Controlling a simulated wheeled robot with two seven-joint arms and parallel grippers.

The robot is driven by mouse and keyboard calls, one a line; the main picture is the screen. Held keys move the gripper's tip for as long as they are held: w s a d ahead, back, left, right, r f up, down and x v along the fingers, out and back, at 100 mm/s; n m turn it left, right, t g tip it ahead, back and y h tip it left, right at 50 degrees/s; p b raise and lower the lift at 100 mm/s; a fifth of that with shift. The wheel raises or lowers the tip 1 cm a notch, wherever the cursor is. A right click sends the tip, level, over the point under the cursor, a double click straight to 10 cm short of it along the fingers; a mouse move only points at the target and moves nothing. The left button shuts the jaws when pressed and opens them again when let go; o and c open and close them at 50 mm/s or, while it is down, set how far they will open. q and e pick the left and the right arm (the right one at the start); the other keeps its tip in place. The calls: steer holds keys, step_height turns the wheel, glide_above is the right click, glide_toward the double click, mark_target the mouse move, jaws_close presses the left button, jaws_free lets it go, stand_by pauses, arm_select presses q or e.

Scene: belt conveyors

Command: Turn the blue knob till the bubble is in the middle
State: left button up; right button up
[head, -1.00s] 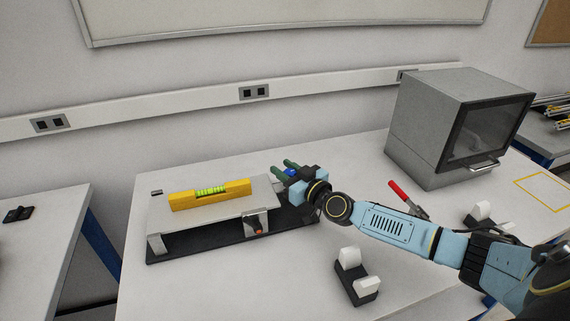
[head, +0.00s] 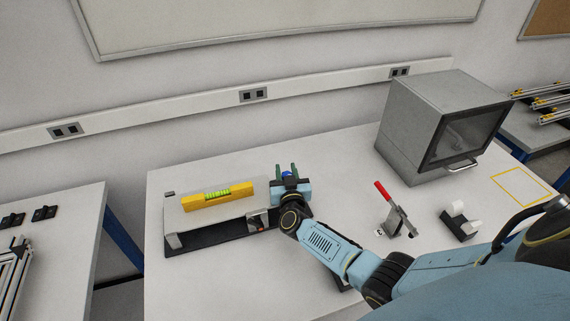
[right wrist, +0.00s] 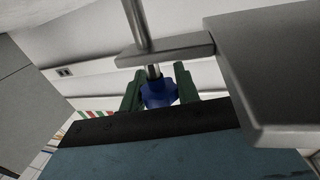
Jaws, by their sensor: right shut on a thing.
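The blue knob (head: 287,174) shows at the right end of the grey tilting plate (head: 235,212) in the head view. In the right wrist view the knob (right wrist: 158,93) sits on a vertical metal screw below a plate tab. My right gripper (right wrist: 158,88) has its green fingers on either side of the knob and is shut on it. A yellow spirit level (head: 200,202) lies on the plate. Its bright green vial (head: 217,193) faces me, but the bubble's exact place is too small to tell. My left gripper is out of view.
A grey box with a dark window (head: 405,130) stands at the back right. The table left of my forearm, in front of the plate, is clear.

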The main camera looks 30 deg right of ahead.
steer(key=shift+s+d+m+g+h, duration=0.1)
steer(key=shift+s+m+g+h, duration=0.05)
steer(key=shift+m+g+h, duration=1.4)
steer(key=shift+t+h, duration=0.25)
steer(key=shift+h, duration=0.3)
steer(key=o, duration=1)
steer(key=shift+c, duration=0.2)
steer(key=p+v, duration=0.1)
steer(key=v, duration=1.2)
steer(key=shift+s+p, duration=0.15)
steer(key=shift+p, duration=0.25)
